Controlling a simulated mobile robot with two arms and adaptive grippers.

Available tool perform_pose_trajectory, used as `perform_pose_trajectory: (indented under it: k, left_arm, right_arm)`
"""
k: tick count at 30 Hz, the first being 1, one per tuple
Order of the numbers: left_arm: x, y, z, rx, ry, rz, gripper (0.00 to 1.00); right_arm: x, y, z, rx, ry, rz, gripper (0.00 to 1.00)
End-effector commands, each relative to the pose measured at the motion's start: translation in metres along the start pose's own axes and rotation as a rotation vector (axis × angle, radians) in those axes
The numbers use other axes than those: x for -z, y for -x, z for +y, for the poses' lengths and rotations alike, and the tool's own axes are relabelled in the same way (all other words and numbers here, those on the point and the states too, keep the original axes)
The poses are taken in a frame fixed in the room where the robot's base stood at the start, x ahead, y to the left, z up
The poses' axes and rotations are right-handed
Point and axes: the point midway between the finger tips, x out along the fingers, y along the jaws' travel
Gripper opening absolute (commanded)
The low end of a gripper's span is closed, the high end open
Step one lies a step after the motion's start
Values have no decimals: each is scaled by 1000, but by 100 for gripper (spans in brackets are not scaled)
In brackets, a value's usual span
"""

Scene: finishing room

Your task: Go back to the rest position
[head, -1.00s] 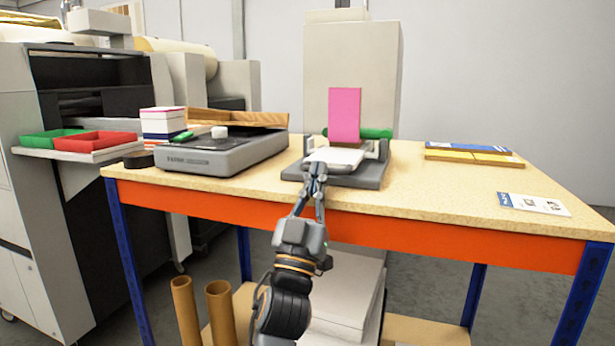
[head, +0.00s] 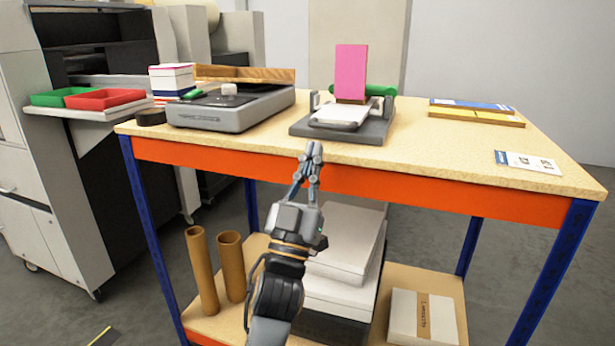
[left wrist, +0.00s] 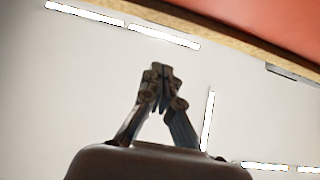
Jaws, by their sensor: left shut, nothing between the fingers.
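My left gripper (head: 312,150) is shut and empty, its fingertips together. In the head view it points up in front of the near edge of the workbench (head: 440,157), below the grey press-like device with a white plate (head: 340,115). It is apart from that device. In the left wrist view the shut fingers (left wrist: 160,72) point toward the ceiling, and the bench's orange edge (left wrist: 270,25) crosses the top right corner. My right gripper is in neither view.
A grey flat machine (head: 230,112) and a black roll (head: 150,117) stand on the left of the bench. A pink card (head: 351,72) stands behind the white plate. A leaflet (head: 527,161) lies at right. Cardboard tubes (head: 202,270) and paper stacks (head: 345,245) fill the lower shelf.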

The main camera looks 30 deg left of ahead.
Motion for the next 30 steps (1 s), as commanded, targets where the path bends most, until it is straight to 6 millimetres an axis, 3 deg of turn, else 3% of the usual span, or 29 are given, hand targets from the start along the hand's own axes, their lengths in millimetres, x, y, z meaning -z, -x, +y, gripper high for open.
perform_pose_trajectory:
  k: [4,13,17,24,30]
  left_arm:
    - [-2,21,0,0,1,-1,0]
    - [-2,30,0,-1,-1,2,0]
    - [-10,44,14,-40,14,-39,0]
    - [-38,124,78,-224,116,-253,0]
    - [-46,187,120,-348,209,-413,0]
  right_arm:
    - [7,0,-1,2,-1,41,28]
    - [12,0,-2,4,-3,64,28]
    - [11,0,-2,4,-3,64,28]
    - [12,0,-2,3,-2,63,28]
    - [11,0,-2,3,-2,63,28]
